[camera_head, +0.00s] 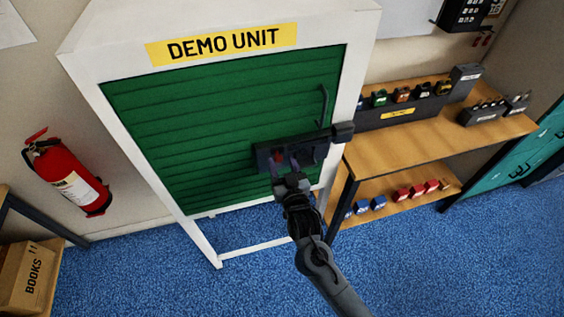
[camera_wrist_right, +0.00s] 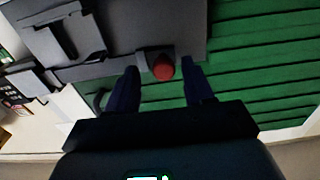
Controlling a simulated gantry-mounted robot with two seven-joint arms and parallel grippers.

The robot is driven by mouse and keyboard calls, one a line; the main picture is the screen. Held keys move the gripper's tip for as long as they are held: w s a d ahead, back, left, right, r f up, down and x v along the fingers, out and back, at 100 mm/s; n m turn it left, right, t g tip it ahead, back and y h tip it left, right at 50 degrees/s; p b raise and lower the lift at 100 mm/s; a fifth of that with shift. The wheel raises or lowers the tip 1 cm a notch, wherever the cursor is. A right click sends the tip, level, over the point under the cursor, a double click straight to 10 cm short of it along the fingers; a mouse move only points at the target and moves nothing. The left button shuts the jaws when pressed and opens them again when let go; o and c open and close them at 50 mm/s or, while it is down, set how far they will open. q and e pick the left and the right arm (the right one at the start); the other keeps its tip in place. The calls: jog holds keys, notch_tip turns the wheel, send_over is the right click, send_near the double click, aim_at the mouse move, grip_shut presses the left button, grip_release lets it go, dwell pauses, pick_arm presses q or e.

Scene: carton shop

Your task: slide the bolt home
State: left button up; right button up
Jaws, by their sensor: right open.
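A dark bolt assembly (camera_head: 264,158) is mounted across the right side of the green slatted door (camera_head: 190,120). Its red knob (camera_head: 277,157) is toward the left end of the dark body. A dark keeper (camera_head: 343,131) is on the white frame to the right. My right gripper (camera_head: 288,168) is open at the bolt. In the wrist view, the red knob (camera_wrist_right: 163,68) shows between the two parted fingers (camera_wrist_right: 160,77), with space on both sides. The bolt's plate (camera_wrist_right: 130,25) and the keeper (camera_wrist_right: 27,78) also show there. My left gripper is not in view.
A curved door handle (camera_head: 324,104) stands above the bolt. A wooden shelf unit (camera_head: 410,140) with padlocks and small boxes is close on the right. A red extinguisher (camera_head: 68,178) hangs on the left. Blue floor (camera_head: 130,270) is open below.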

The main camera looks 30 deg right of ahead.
jog(key=s+a+b, duration=0.1)
jog(key=s, duration=0.8)
jog(key=shift+s+a+b, duration=0.35)
jog(key=shift+s+b, duration=0.05)
jog(key=s+f+n+g+y+p, duration=0.1)
jog(key=s+f+n+g+p, duration=0.1)
jog(key=s+g+p, duration=0.2)
jog(key=s+d+f+n+g+y+p, duration=0.1)
jog(key=s+g+p, duration=0.4)
jog(key=s+g, duration=0.5)
jog(key=s+n+y, duration=0.1)
jog(key=s, duration=0.7)
jog(key=shift+s+d+f+p, duration=0.2)
jog(key=shift+d+f+p, duration=0.1)
jog(key=shift+f, duration=0.1)
